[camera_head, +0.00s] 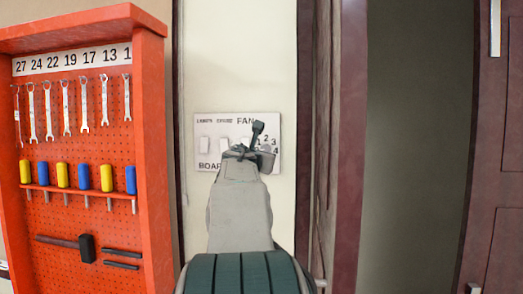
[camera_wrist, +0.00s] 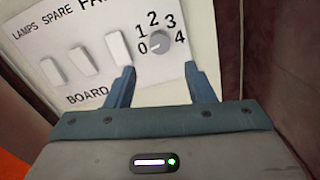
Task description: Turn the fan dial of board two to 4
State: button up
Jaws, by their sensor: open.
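The white switch board (camera_head: 208,127) is on the wall in the middle of the head view. It reads LAMPS, SPARE, FAN and BOARD; the board's number is hidden. The fan dial (camera_wrist: 160,42) is a grey round knob in the wrist view, ringed by 0 to 4. Its light mark appears to point towards 0. My gripper (camera_wrist: 159,70) is open, with the dial just ahead between the two blue fingertips. No contact with the dial shows. In the head view my gripper (camera_head: 250,148) covers the dial.
Three white rocker switches (camera_wrist: 84,56) sit left of the dial. An orange tool rack (camera_head: 152,150) with spanners and screwdrivers stands left. A dark red door frame (camera_head: 350,150) and a doorway are to the right.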

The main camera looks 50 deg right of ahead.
aim_at(266, 149)
jog(key=p+x, duration=0.2)
jog(key=x, duration=0.6)
jog(key=shift+d, duration=0.2)
jog(key=shift+w, duration=0.1)
jog(key=c, duration=1)
